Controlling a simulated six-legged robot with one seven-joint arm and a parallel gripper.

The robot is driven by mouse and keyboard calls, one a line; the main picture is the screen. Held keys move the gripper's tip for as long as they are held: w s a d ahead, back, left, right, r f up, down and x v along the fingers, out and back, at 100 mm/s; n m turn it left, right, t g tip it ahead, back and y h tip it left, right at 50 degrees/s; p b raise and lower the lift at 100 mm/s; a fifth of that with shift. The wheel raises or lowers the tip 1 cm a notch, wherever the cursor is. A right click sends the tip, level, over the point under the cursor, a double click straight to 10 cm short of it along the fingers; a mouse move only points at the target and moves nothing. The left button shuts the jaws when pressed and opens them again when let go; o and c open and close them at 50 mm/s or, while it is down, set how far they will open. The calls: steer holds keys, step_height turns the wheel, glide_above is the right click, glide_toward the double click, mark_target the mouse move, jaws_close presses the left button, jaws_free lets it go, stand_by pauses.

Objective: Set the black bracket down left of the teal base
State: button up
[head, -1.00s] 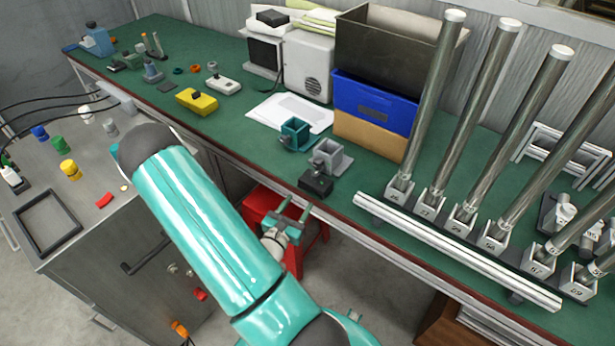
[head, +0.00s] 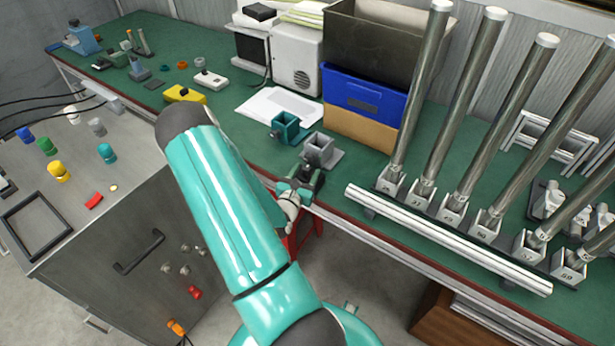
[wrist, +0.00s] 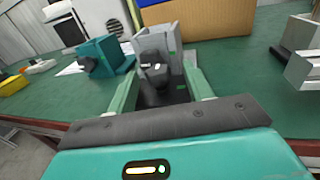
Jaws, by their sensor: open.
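The black bracket (wrist: 156,78) is between the two green fingers of my gripper (wrist: 161,68) in the wrist view. The jaws are apart, one finger on each side of it; I cannot tell whether either touches it. In the head view my gripper (head: 308,176) is at the table's front edge and largely hides the bracket. The teal base (head: 286,127) stands behind and to the left, and also shows left of the fingers in the wrist view (wrist: 104,56). A similar grey base (head: 320,150) stands just behind the black bracket.
A white sheet (head: 268,104) lies behind the teal base. A blue bin (head: 364,97) and a cardboard box stand behind the grey base. Green table surface left of the teal base is clear.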

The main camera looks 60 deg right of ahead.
steer(key=shift+w+d, duration=0.1)
steer(key=shift+d, duration=0.65)
jaws_close()
steer(key=shift+w+r, duration=0.1)
steer(key=shift+r, duration=0.05)
